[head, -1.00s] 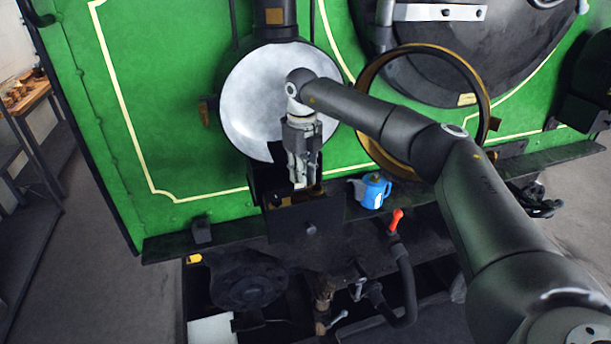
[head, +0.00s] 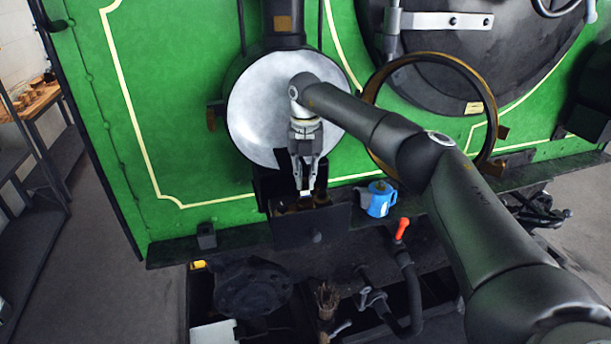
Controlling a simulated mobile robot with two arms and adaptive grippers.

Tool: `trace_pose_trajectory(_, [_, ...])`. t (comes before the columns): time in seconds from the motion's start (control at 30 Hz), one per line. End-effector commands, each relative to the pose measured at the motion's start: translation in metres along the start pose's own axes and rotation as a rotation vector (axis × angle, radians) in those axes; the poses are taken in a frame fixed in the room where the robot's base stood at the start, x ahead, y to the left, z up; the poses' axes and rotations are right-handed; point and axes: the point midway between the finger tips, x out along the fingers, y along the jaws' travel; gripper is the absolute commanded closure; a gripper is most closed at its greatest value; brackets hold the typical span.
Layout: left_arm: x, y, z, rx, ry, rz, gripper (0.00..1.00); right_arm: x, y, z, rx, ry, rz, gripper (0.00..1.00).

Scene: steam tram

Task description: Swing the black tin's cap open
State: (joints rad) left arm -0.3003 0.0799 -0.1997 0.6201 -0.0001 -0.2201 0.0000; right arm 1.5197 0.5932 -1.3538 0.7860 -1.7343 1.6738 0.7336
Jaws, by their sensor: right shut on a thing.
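The black tin (head: 314,228) looks like the open-topped black box with a round knob on its front, below the big round lamp. Small brass-coloured parts show inside its top. My right gripper (head: 306,190) comes down from above, in front of the lamp, with its fingertips at the box's top. It is shut on a small part there, seemingly the cap. The fingers and the dark background hide the cap's outline, so I cannot tell its angle. My left gripper is not in view.
The white lamp face (head: 283,108) is right behind my wrist. A brass-edged ring door (head: 484,90) stands open to the right. A blue can (head: 380,200) stands on the ledge just right of the box. A red-handled lever (head: 402,229) is below it.

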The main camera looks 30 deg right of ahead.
Motion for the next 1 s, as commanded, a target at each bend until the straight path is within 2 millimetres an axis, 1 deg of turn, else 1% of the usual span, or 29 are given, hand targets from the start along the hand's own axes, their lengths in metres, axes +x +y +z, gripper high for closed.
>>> trace_pose_trajectory(0.23, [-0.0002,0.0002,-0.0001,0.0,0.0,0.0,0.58,-0.0006,0.0006,0.0014,0.043,-0.001,0.001,1.0])
trace_pose_trajectory(0.63, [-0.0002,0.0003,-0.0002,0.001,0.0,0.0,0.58,-0.0007,0.0006,0.0016,0.047,-0.001,0.001,1.0])
trace_pose_trajectory(0.67, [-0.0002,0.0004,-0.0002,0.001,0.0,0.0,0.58,-0.0007,0.0006,0.0016,0.047,-0.001,0.001,0.81])
trace_pose_trajectory(0.8, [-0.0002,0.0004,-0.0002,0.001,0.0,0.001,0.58,-0.0006,0.0005,0.0016,0.046,-0.001,0.001,0.63])
trace_pose_trajectory(0.83, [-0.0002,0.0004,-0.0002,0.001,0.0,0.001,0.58,-0.0005,0.0005,0.0015,0.046,-0.001,0.001,0.61])
trace_pose_trajectory(1.0, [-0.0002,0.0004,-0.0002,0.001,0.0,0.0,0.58,-0.0003,0.0003,0.0015,0.046,-0.001,0.0,0.61])
